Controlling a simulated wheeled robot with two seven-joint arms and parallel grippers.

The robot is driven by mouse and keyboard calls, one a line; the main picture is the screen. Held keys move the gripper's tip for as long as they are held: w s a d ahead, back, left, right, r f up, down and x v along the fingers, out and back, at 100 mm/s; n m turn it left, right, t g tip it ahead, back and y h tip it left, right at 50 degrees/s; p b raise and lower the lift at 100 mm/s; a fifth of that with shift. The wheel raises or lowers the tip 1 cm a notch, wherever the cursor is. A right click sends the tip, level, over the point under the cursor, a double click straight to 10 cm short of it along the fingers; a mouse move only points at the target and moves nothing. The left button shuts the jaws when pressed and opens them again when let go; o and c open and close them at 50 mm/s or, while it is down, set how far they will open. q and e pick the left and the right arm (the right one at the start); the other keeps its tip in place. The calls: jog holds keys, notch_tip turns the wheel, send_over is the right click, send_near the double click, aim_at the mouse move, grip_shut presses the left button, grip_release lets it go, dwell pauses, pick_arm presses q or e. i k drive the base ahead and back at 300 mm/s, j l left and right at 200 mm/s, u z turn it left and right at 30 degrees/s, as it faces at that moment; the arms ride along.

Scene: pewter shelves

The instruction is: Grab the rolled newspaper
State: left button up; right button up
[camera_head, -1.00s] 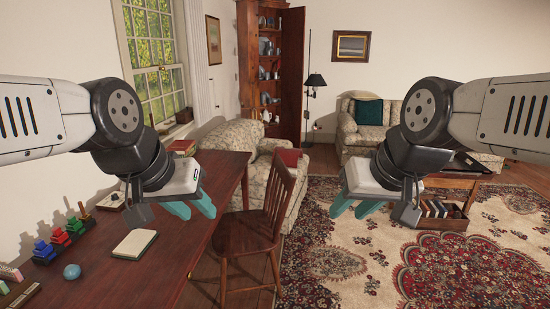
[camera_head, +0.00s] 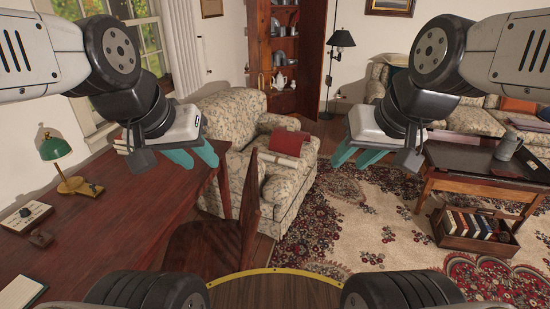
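I cannot pick out a rolled newspaper with certainty. A pale, narrow thing (camera_head: 277,158) lies in front of a red cushion or cloth (camera_head: 287,142) on the floral armchair (camera_head: 233,118); it is too small to tell what it is. My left gripper (camera_head: 193,158) is open and empty, raised in front of the armchair and over the desk's right side. My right gripper (camera_head: 356,157) is open and empty, raised over the rug.
A wooden chair (camera_head: 228,225) stands close ahead between the desk (camera_head: 110,215) and the armchair. The desk holds a green lamp (camera_head: 56,148). A pewter tankard (camera_head: 508,147) stands on the coffee table, with a book crate (camera_head: 478,230) below. The patterned rug (camera_head: 360,235) has free room.

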aim_at(288, 163)
jog(key=i+l, duration=0.25)
jog(key=i+l+z, duration=0.75)
jog(key=l+z, duration=0.2)
jog(key=i+l+u, duration=0.1)
jog(key=i, duration=0.3)
jog(key=i+l+u, duration=0.1)
jog(key=i+l, duration=0.2)
jog(key=i+j+u, duration=0.1)
jog(key=i+u, duration=0.2)
jog(key=u, duration=0.15)
jog(key=i+u, duration=0.3)
jog(key=u, duration=0.15)
jog(key=i+l+u, duration=0.15)
jog(key=i+u, duration=0.15)
jog(key=u, duration=0.15)
jog(key=i+l+u, duration=0.2)
jog(key=u, duration=0.2)
jog(key=i+u, duration=0.4)
jog(key=i+l+u, duration=0.15)
jog(key=u, duration=0.3)
jog(key=i, duration=0.05)
